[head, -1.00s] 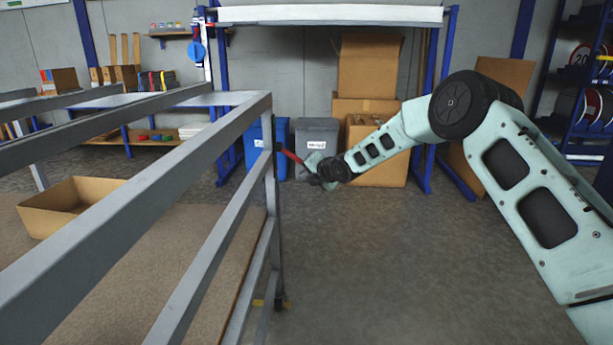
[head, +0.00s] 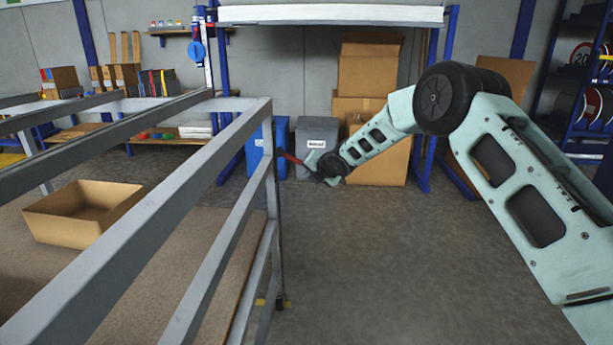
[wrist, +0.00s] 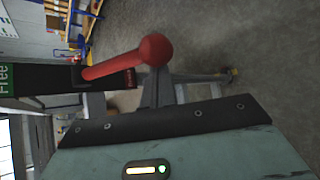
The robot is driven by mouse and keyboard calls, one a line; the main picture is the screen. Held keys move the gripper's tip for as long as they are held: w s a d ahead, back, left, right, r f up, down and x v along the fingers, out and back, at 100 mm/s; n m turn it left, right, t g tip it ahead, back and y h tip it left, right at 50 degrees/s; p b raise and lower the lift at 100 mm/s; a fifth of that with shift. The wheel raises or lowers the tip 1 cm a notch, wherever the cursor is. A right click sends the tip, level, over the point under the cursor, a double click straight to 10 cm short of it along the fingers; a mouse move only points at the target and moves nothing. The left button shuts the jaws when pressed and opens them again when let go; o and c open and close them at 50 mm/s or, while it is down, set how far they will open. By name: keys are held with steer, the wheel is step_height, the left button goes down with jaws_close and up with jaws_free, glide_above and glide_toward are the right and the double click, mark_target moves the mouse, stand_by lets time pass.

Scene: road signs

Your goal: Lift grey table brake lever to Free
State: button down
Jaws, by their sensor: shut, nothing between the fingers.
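The brake lever is a red bar with a round red knob (wrist: 154,49) in the wrist view; a short length of its red bar (head: 291,158) also shows in the head view, at the corner post of the grey table frame (head: 268,140). Behind it is a dark plate with a green "Free" label (wrist: 6,78) at the left and a red label (wrist: 130,79) at the right, nearer the knob. My gripper (wrist: 156,80) is shut and empty, its fingertips just below the knob in the wrist view. I cannot tell whether they touch. In the head view my gripper is small and dark.
An open cardboard box (head: 85,212) sits at the left behind the table's rails. A grey bin (head: 317,140), a blue bin (head: 256,150) and stacked cartons (head: 368,75) stand at the back. The floor right of the table is clear.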

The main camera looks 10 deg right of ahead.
step_height(320, 180, up, 12)
steer(key=n+g+h+p, duration=0.3)
steer(key=h+p, duration=0.3)
steer(key=p, duration=1.5)
steer(key=shift+n+h+p, duration=0.35)
steer(key=shift+n+h, duration=0.05)
steer(key=shift+w+a, duration=0.1)
steer(key=shift+a, duration=0.05)
step_height(320, 180, down, 4)
steer(key=s+b, duration=0.2)
steer(key=a+v, duration=0.1)
steer(key=v, duration=0.9)
steer(key=shift+w+r, duration=0.15)
